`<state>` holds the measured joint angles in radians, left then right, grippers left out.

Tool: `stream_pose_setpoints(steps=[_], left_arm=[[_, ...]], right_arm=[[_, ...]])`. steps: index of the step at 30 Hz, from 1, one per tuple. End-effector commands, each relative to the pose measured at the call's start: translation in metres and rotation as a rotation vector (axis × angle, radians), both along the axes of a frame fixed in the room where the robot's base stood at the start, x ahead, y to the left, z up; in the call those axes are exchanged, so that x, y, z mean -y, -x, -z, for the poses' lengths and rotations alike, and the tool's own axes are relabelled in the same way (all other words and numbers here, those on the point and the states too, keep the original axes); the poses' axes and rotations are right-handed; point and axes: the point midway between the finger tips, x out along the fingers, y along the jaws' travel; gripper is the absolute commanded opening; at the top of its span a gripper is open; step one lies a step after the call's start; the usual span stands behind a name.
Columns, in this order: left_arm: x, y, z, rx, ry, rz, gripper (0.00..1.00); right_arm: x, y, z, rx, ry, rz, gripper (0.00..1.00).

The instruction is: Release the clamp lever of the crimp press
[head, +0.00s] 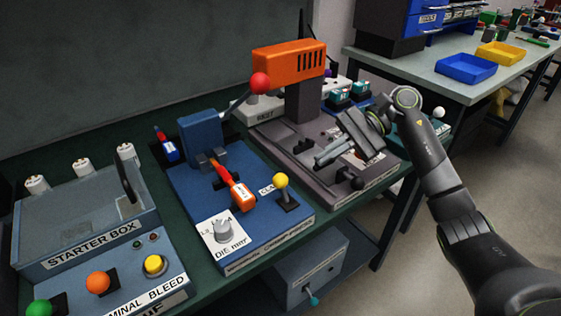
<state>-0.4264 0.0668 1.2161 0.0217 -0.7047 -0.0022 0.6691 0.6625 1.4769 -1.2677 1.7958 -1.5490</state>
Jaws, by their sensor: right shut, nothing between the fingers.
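The crimp press appears to be the blue machine (255,213) in the middle of the bench. Its clamp lever (284,190), with a yellow ball knob, stands upright at the right front of the base, beside a partly hidden label starting "CLA". A red-orange tool or part (240,193) lies across the press, its far end at the grey jaws. A long lever with a red ball (260,83) rises behind. My right gripper (320,161) is shut and empty, above the grey base to the right of the yellow knob, apart from it. My left gripper is out of view.
A dial (222,231) marked "DIE mm" sits at the press's front. An orange-headed machine (290,61) stands behind right, with a black knob (356,183). The starter box (85,237) is at left. A second table (423,60) is at back right.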

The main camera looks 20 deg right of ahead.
Motion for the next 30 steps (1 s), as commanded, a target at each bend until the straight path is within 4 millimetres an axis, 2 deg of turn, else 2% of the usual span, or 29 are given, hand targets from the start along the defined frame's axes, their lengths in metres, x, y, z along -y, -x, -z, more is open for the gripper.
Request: stream_pose_setpoints(steps=[16,30], left_arm=[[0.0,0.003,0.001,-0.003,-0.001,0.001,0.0],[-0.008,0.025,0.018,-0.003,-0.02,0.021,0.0]], right_arm=[[-0.004,0.001,0.002,0.001,0.005,-0.005,0.0],[-0.072,0.009,0.033,0.0,0.002,-0.005,0.0]])
